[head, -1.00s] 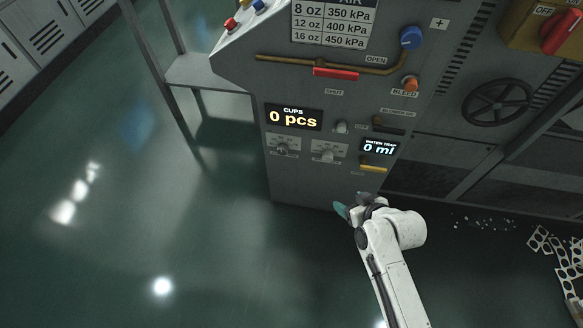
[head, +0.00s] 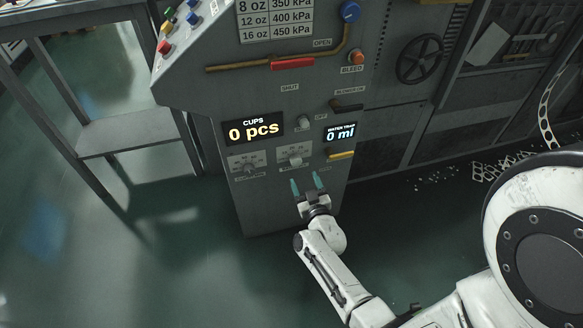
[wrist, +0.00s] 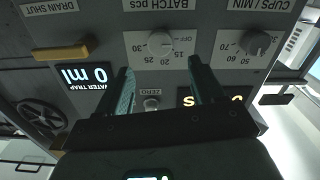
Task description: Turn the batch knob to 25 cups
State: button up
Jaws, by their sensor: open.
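The batch knob (head: 296,160) is a pale round knob on the grey machine panel, under the cups display. In the wrist view, which is upside down, the batch knob (wrist: 160,44) has a dial plate marked OFF, 15, 20 and 25. I cannot tell which mark its pointer is at. My gripper (head: 306,183) is open and empty, with its teal fingers pointing at the panel just below the knob. In the wrist view my gripper (wrist: 160,72) has its fingers spread either side of the knob's line, apart from it. The cups display (head: 253,129) reads 0 pcs.
The cups/min knob (wrist: 258,43) is beside the batch knob. The zero button (wrist: 152,103) and water trap display (head: 340,134) are close by. A yellow handle (head: 341,155) sticks out to the right. Open floor lies left of the machine.

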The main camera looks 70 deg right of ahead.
aim_at(297, 163)
jog(key=b+x, duration=0.1)
jog(key=x, duration=0.7)
jog(key=shift+w+d+b, duration=0.25)
jog(key=shift+w+b, duration=0.05)
jog(key=c, duration=1.1)
jog(key=shift+o, duration=0.2)
